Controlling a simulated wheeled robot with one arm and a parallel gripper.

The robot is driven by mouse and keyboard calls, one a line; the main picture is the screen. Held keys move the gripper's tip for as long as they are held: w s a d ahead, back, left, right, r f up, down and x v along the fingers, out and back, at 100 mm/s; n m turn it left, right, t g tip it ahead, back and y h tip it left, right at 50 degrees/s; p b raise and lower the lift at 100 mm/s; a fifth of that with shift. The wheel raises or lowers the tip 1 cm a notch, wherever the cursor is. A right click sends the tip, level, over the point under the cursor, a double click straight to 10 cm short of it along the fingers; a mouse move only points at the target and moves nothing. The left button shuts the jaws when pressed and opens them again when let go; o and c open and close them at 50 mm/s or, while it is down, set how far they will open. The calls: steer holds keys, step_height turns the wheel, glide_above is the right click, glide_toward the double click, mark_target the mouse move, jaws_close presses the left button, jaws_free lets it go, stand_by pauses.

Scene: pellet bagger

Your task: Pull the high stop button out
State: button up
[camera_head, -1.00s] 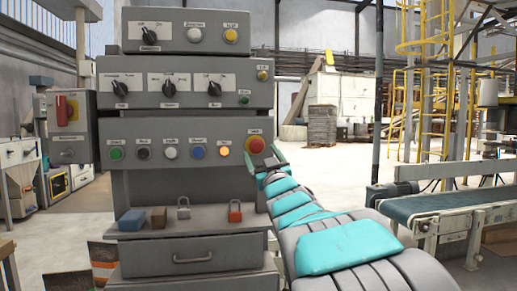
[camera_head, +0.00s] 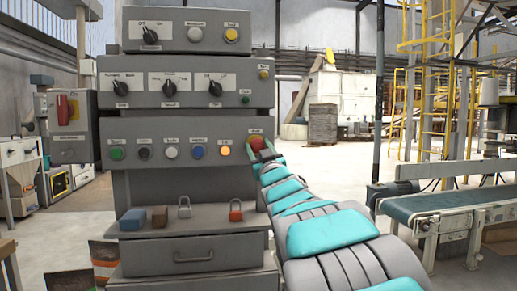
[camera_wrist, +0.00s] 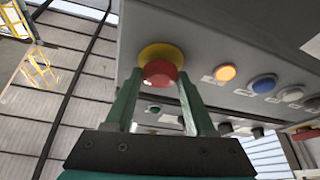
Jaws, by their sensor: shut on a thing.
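The high stop button (camera_head: 257,142) is a red mushroom head on a yellow collar, at the right end of the lower row of the grey control panel. In the wrist view the red head (camera_wrist: 159,72) sits between the two green fingers of my gripper (camera_wrist: 160,92), with the yellow collar (camera_wrist: 160,51) behind it. My gripper (camera_head: 263,157) is shut on the red head in the head view and hides its lower right part. I cannot tell whether the button is in or out.
An orange lit button (camera_head: 225,150) sits just left, with blue, white, black and green ones further along. A conveyor (camera_head: 440,205) is at right.

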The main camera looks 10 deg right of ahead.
jaws_close()
stand_by(0.4)
steer(key=shift+s, duration=0.55)
steer(key=o, duration=0.7)
jaws_free()
steer(key=shift+s, duration=0.15)
steer(key=v, duration=0.7)
steer(key=shift+s+f+b, duration=0.15)
steer(key=shift+s+b, duration=0.15)
steer(key=shift+b, duration=0.1)
